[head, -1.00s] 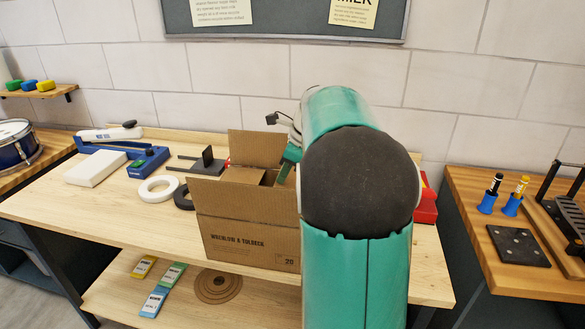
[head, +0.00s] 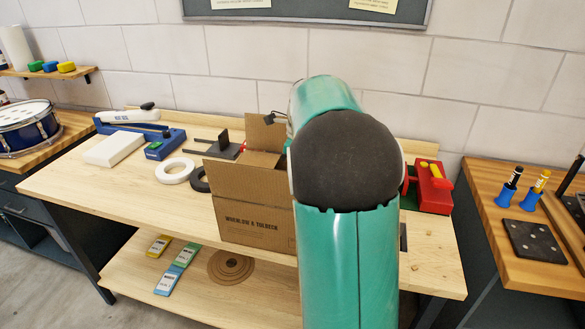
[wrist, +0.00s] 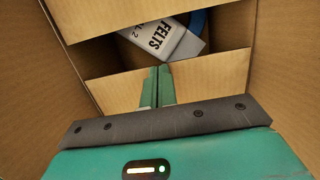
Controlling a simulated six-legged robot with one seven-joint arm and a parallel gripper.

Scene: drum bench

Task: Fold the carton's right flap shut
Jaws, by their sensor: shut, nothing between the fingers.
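The cardboard carton (head: 245,212) stands on the wooden bench, partly hidden behind my arm in the head view. Its far-left flap stands upright in that view, and its right side is hidden. In the wrist view I look down into the open carton, with cardboard panels (wrist: 285,60) around the opening. A grey-and-white box marked FELTS (wrist: 160,38) lies inside, with something blue beside it. My gripper (wrist: 157,70) is shut and empty, its fingertips over a cardboard flap (wrist: 200,78) at the opening. I cannot tell whether they touch it.
A white tape roll (head: 175,171) and a dark ring lie left of the carton. A red device (head: 430,188) stands right of my arm. A blue tool (head: 140,128) and white block (head: 114,149) are farther left. The front left of the bench is clear.

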